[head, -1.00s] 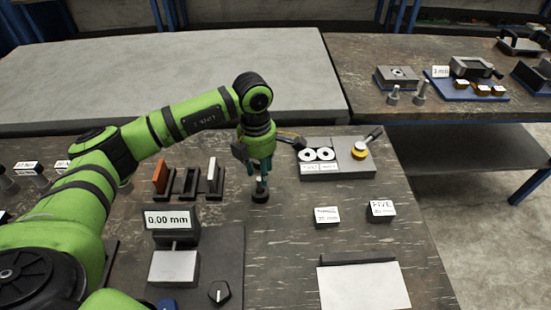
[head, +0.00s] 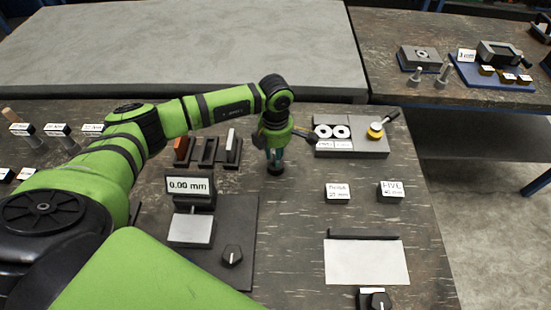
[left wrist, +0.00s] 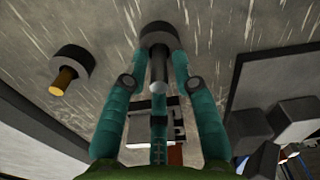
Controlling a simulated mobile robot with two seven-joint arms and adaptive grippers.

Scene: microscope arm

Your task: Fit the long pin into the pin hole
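My left gripper (head: 275,160) points down around a small standing piece with a dark round base (head: 276,170). In the left wrist view this piece shows a grey peg (left wrist: 158,70) rising between my teal fingers (left wrist: 158,85), which stand apart beside it. I see no clear contact. Two grey metal pins stand on the far right table, a shorter one (head: 419,73) and a longer one (head: 443,75). Behind them is a grey block (head: 421,58) with a round hole on top, probably the pin hole. My right gripper is not in view.
Orange, dark and white-topped slotted blocks (head: 207,150) stand left of the gripper. A 0.00 mm display (head: 190,186) is nearer. A grey plate with white rings (head: 362,146) lies to the right. A brass peg on a dark base (left wrist: 64,80) shows in the left wrist view.

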